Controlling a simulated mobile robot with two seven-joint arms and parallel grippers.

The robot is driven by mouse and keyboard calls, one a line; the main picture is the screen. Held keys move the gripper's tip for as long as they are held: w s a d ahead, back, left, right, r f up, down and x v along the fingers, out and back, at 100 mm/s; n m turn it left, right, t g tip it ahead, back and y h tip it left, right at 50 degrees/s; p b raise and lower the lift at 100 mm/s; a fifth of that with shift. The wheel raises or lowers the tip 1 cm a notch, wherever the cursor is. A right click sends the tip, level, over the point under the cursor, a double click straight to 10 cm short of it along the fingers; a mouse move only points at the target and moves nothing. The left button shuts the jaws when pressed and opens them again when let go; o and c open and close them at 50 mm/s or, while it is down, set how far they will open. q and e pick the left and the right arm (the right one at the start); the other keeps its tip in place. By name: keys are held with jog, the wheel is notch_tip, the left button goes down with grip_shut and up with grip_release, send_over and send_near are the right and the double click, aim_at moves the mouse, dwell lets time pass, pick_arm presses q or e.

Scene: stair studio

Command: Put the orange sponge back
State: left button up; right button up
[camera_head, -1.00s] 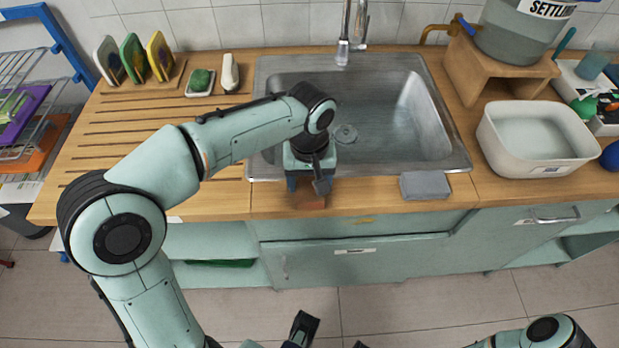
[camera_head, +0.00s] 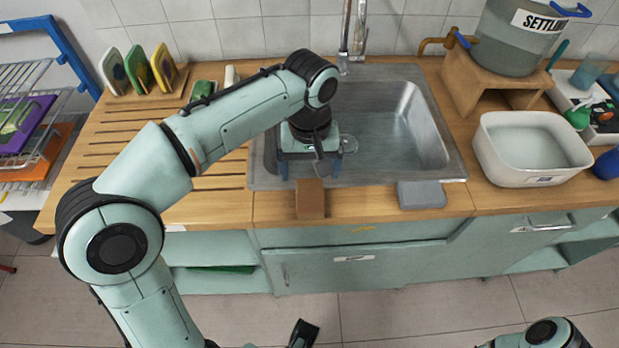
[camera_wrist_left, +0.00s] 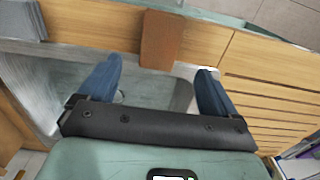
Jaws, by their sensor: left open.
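The orange sponge (camera_head: 310,199), a brown-orange block, is on the wooden counter at the sink's front rim. It also shows at the top of the left wrist view (camera_wrist_left: 162,40). My left gripper (camera_head: 305,170) is open, its blue fingers over the front of the sink, just behind the sponge. In the left wrist view, the fingers (camera_wrist_left: 160,66) are spread wide with nothing between them, and the sponge is beyond their tips. A dark part at the bottom edge may belong to my right gripper; its jaws cannot be made out.
The steel sink (camera_head: 455,172) has a tall faucet (camera_head: 346,35). A grey pad (camera_head: 421,195) lies on its front rim. A slotted holder with several coloured pads (camera_head: 137,68) and a green sponge (camera_head: 203,89) stand back left. A white basin (camera_head: 530,178) is right. The grooved counter is mostly free.

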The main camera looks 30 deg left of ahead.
pick_arm(q)
notch_tip(320, 180, up, 4)
jog(key=shift+r+p, duration=0.1)
jog(key=shift+p, duration=0.35)
